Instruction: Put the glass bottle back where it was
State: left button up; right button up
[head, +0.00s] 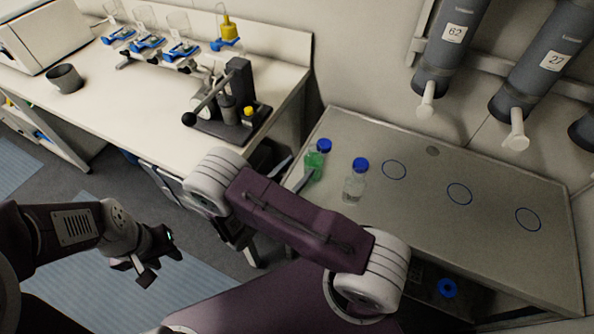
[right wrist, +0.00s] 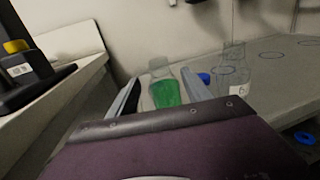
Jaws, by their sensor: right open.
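A glass bottle with green liquid and a blue cap (head: 316,162) stands upright near the left edge of the grey bench (head: 420,245). A second glass bottle, clear with a blue cap (head: 354,184), stands to its right. My right gripper (head: 294,174) is open at the left side of the green bottle. In the right wrist view the green bottle (right wrist: 165,93) shows between the two open fingers, with no clear contact. The clear bottle (right wrist: 232,75) is beyond the right finger. My left gripper (head: 158,259) hangs empty over the floor at left; its jaw opening is unclear.
Three blue rings, including the middle one (head: 459,194), mark bare spots on the grey bench. Grey cylinders (head: 452,45) with nozzles hang above it. The white bench (head: 130,110) holds a dark press (head: 230,105), a grey cup (head: 66,78) and several blue clamps.

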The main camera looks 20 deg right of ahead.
jog(key=s+d+m+g+y, duration=0.4)
jog(key=s+d+m+g, duration=0.2)
jog(key=s+m+g, duration=0.45)
jog(key=s+a+r+m+t+y, duration=0.1)
jog(key=a+r+m+t+y, duration=0.1)
jog(key=a+m+y, duration=0.6)
jog(key=m+t+y, duration=0.1)
jog(key=m+y, duration=0.3)
jog(key=m, duration=0.1)
jog(key=shift+s+a+r+m, duration=0.15)
jog(key=shift+s+a+m, duration=0.1)
jog(key=shift+a+m, duration=0.1)
